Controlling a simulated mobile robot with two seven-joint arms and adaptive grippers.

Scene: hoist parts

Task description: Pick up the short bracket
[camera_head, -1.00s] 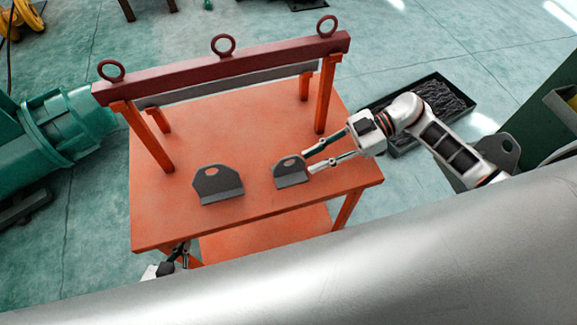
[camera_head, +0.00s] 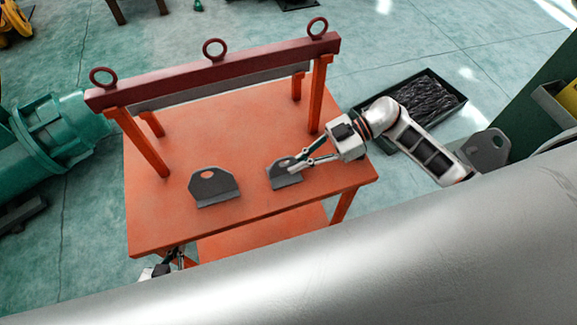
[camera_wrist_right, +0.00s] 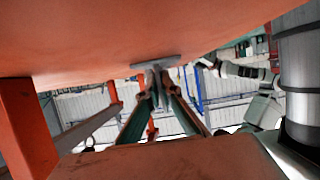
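The short bracket (camera_head: 282,183), a small dark grey angle plate with a hole, stands on the orange table (camera_head: 240,200) near its right side. My right gripper (camera_head: 293,166) reaches in from the right, its fingers closed on the bracket's upright plate. In the right wrist view, the plate (camera_wrist_right: 155,66) sits between the converging fingertips (camera_wrist_right: 157,88). No gap between bracket and table is clear. A larger grey bracket (camera_head: 213,187) stands to the left, untouched. My left gripper (camera_head: 170,262) shows only partly beyond the table's front left edge; its fingers are unclear.
A dark red beam (camera_head: 215,72) with three eye rings rests on orange posts along the table's back. A black bin (camera_head: 425,105) stands on the floor at right. A teal machine (camera_head: 55,135) is at left. The table's front middle is clear.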

